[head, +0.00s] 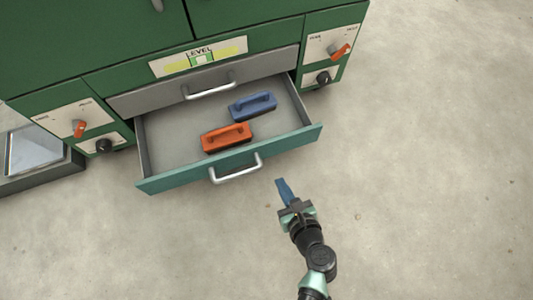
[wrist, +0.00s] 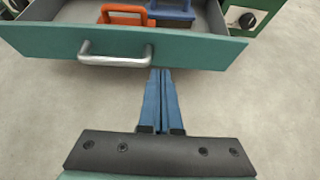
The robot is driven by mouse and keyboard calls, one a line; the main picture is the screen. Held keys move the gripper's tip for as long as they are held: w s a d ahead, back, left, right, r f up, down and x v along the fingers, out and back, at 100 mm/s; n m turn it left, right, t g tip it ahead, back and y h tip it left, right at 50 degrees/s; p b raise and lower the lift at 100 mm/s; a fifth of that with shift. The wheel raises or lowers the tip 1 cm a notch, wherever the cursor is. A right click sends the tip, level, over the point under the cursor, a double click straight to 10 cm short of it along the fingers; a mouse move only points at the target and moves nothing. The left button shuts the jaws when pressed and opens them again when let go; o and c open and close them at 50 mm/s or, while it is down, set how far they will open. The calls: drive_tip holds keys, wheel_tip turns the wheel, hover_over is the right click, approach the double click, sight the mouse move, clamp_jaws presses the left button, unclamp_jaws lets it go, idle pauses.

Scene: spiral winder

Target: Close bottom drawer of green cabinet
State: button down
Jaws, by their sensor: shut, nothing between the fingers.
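The green cabinet (head: 110,50) stands at the upper left of the head view. Its bottom drawer (head: 290,142) is pulled out, with a teal front and a silver handle (head: 236,170). The drawer front (wrist: 205,52) and its handle (wrist: 115,60) also show across the top of the wrist view. An orange block with a handle (head: 227,138) and a blue block with a handle (head: 253,106) lie inside the drawer. My gripper (head: 281,182) is shut and empty, in front of the drawer front and right of the handle. In the wrist view its blue fingers (wrist: 160,75) are together; contact with the front cannot be told.
A grey drawer (head: 170,92) above looks shut. Panels with orange switches (head: 341,52) and black knobs (head: 104,146) flank the drawers. A grey box with a glassy top (head: 35,155) stands at the left. The floor in front and to the right is clear.

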drive_tip(key=b, duration=0.5)
approach(264, 146)
wheel_tip(264, 146, down, 4)
drive_tip(key=w, duration=0.2)
drive_tip(key=shift+w+a+b, duration=0.55)
drive_tip(key=shift+w+a, duration=0.15)
drive_tip(key=shift+w, duration=0.25)
drive_tip(key=shift+w+a+r, duration=0.15)
drive_tip(key=shift+w+a, duration=0.1)
drive_tip(key=shift+w, duration=0.35)
drive_tip(key=shift+w+r, duration=0.1)
